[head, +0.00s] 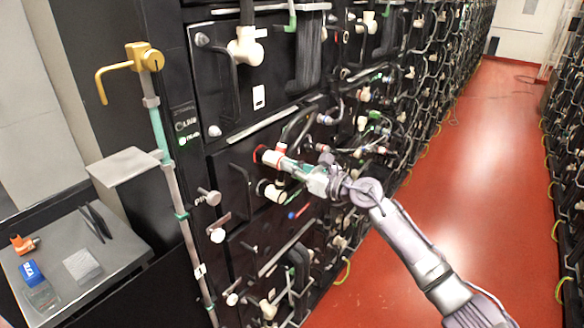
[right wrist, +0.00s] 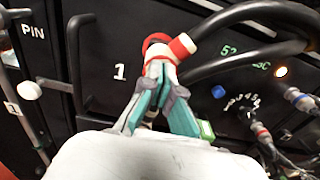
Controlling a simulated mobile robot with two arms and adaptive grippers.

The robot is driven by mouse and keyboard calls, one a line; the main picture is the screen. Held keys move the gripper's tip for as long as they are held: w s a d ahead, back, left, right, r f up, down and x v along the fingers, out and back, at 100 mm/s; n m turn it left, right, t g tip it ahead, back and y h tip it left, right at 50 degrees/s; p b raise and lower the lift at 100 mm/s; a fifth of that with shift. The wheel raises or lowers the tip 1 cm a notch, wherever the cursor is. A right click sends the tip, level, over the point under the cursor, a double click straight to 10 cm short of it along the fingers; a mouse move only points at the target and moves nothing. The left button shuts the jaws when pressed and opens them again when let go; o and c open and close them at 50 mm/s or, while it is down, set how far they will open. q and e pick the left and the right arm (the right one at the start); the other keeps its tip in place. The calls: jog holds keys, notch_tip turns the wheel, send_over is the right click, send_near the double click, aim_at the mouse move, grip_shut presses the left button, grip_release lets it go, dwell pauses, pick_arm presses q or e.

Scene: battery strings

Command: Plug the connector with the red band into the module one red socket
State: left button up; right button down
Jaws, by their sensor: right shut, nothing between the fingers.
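A white connector with a red band (right wrist: 181,46) sits in front of the red socket (right wrist: 154,41), beside the numeral 1 on a black module (right wrist: 100,98). A black cable (right wrist: 225,28) runs from it to the right. The connector overlaps the socket's ring; I cannot tell how deep it sits. In the head view, the connector's red band (head: 281,149) shows just beyond my right gripper (head: 296,168). My right gripper's teal fingers (right wrist: 162,82) are shut and empty, with tips at the connector's near end. Whether they touch it is unclear. My left gripper is not in view.
A black handle (right wrist: 75,60) stands left of the socket, and a dial (right wrist: 242,103) lies to the right. More cables crowd the rack. A side table (head: 75,262) holds small items at left. The red aisle floor (head: 470,190) is clear.

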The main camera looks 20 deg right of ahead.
jog(key=shift+a+r, duration=0.1)
jog(key=shift+a, duration=0.05)
jog(key=shift+s, duration=0.1)
dwell(0.3)
jog(key=v, duration=0.4)
dwell(0.4)
